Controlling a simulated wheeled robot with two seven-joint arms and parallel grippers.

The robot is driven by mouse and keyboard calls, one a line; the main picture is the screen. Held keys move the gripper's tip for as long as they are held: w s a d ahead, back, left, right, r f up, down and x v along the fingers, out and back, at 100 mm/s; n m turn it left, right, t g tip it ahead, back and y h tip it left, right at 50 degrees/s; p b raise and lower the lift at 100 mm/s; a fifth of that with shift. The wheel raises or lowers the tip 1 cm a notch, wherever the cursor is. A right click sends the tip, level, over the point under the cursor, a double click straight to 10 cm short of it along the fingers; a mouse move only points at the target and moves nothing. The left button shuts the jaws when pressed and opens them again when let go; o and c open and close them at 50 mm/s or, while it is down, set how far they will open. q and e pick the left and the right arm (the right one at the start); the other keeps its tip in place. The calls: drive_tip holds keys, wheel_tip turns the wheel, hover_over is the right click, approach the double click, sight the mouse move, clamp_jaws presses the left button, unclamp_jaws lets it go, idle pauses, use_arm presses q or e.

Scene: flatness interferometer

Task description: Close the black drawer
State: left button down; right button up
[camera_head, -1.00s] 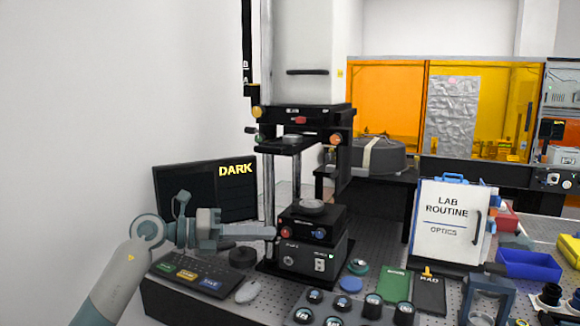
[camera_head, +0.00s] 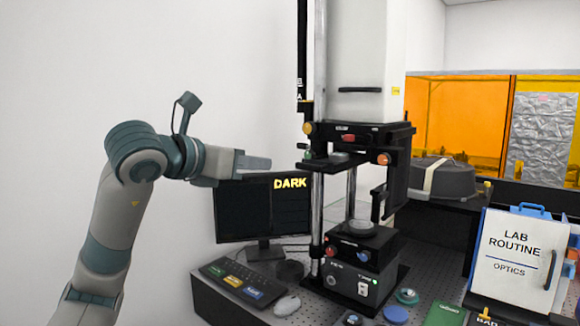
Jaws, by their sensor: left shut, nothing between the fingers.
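The black drawer (camera_head: 322,165) sticks out to the left and front below the black head of the tall interferometer (camera_head: 366,60). A pale round disc (camera_head: 341,155) lies on it. My left gripper (camera_head: 262,164) is shut and empty. Its fingers point right, toward the drawer, at about the drawer's height in the picture. A gap shows between the fingertips and the drawer's left end. My right gripper is not in view.
A monitor (camera_head: 240,225) reading DARK stands behind and below my left gripper. A keyboard (camera_head: 236,285) and a mouse (camera_head: 287,305) lie on the bench. A lower stage (camera_head: 362,252) with knobs sits under the drawer. A white LAB ROUTINE board (camera_head: 515,265) stands at right.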

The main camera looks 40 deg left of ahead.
use_arm(q)
drive_tip(key=p, duration=0.4)
approach(307, 167)
drive_tip(key=p+x, duration=0.2)
drive_tip(key=x, duration=0.3)
drive_tip(key=shift+w+d+p, duration=0.15)
drive_tip(key=shift+w+p, duration=0.05)
drive_tip(key=shift+p, duration=0.2)
drive_tip(key=shift+w+f, duration=0.2)
drive_tip(key=shift+w, duration=0.3)
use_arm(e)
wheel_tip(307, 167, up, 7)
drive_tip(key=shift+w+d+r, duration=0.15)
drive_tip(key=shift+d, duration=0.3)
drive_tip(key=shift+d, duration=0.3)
